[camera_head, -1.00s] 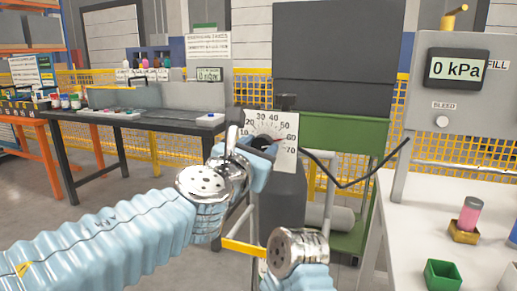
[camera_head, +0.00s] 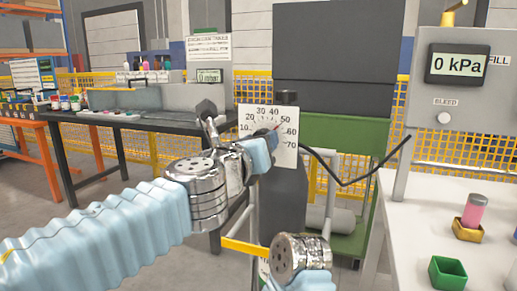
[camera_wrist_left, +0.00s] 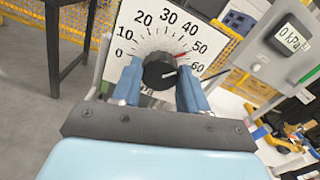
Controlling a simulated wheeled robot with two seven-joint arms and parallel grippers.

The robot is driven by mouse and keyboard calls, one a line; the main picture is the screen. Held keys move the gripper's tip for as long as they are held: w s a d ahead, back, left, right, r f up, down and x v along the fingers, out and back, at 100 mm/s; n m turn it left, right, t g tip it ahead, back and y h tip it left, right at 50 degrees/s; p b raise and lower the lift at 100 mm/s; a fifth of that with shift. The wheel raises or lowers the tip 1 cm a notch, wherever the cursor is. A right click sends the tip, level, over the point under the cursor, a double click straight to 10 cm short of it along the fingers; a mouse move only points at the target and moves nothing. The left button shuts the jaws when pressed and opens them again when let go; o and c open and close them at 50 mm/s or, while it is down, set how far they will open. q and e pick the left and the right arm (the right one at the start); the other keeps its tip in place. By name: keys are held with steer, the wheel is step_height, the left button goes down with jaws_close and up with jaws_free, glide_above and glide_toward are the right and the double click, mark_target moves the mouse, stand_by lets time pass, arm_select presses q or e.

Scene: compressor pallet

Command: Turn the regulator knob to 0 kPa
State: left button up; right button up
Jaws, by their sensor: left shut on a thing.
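The regulator dial (camera_head: 287,148) is a white plate with a number scale, upright in the middle of the head view. It also fills the upper middle of the left wrist view (camera_wrist_left: 128,41). A red mark (camera_wrist_left: 196,54) lies near 50. My left gripper (camera_wrist_left: 158,80) has its blue fingers closed on either side of the knob. In the head view the left gripper (camera_head: 262,148) covers the knob. My right gripper is not visible.
A grey panel with a display (camera_head: 457,65) reading 0 kPa stands at right, above a white table (camera_head: 410,235) with a green bin (camera_head: 447,272). A black hose (camera_head: 345,185) runs between dial and panel. A dark workbench (camera_head: 150,120) is behind at left.

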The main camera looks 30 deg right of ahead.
arm_select(q)
steer(key=shift+f+n+b, duration=0.2)
steer(key=shift+n+b, duration=2.6)
steer(key=shift+n, duration=4.6)
steer(key=shift+f+n+b, duration=0.15)
steer(key=shift+n+b, duration=2.6)
steer(key=shift+n, duration=4.95)
steer(key=o, duration=1.1)
steer(key=shift+r, duration=0.1)
steer(key=shift+c, duration=0.2)
